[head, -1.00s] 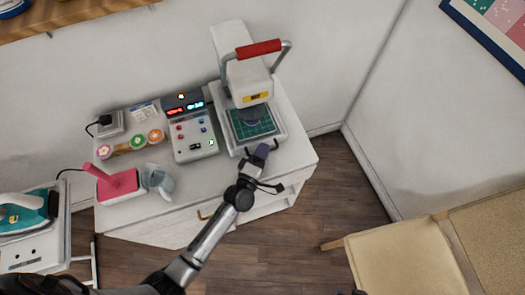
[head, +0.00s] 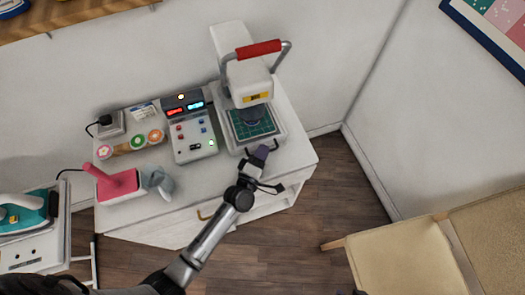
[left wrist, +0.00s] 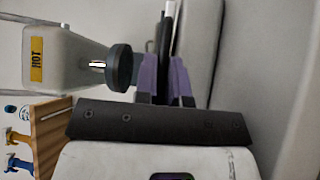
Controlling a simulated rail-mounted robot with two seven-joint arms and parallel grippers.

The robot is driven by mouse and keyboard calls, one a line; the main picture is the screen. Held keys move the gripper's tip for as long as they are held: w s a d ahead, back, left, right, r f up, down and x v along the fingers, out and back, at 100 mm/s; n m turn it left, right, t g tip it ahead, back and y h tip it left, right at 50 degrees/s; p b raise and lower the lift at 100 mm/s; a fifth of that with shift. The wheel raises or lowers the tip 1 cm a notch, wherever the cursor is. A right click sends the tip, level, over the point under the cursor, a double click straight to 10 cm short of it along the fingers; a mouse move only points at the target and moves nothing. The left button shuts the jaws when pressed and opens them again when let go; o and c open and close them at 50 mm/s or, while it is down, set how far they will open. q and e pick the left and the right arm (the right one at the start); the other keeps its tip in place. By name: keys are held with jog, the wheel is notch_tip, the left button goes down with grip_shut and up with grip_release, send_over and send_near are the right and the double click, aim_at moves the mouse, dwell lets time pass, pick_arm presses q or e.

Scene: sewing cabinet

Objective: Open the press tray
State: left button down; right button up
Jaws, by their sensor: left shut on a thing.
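The heat press (head: 246,75) is white, with a red-gripped lever, and stands at the right end of the white cabinet top. Its tray (head: 253,122), with a green gridded mat, lies under the press head. My left gripper (head: 261,152) is at the tray's front edge. In the left wrist view its purple fingers (left wrist: 165,78) are shut on the tray's handle (left wrist: 166,35), a thin dark piece largely hidden between them. The press head with its yellow HOT label (left wrist: 37,60) shows at the left there. My right gripper is not in view.
A control box (head: 193,135) with lit displays stands left of the press. Further left are coloured rolls (head: 138,142), a pink object (head: 118,184) and a teal iron (head: 25,213). A cream panel (head: 400,258) is at lower right. The floor before the cabinet's right end is clear.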

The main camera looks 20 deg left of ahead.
pick_arm(q)
jog(key=shift+s+d+r, duration=0.1)
jog(key=shift+s+d, duration=0.1)
jog(key=shift+s, duration=0.05)
jog(key=s+d+p, duration=0.3)
jog(key=s+d, duration=0.7)
jog(key=s, duration=0.1)
jog(key=shift+s+d, duration=0.3)
jog(key=shift+d, duration=0.05)
jog(key=c, duration=1.2)
grip_release()
jog(key=s+f, duration=0.2)
jog(key=s, duration=1.1)
jog(key=shift+s+a, duration=0.3)
jog(key=shift+a, duration=0.05)
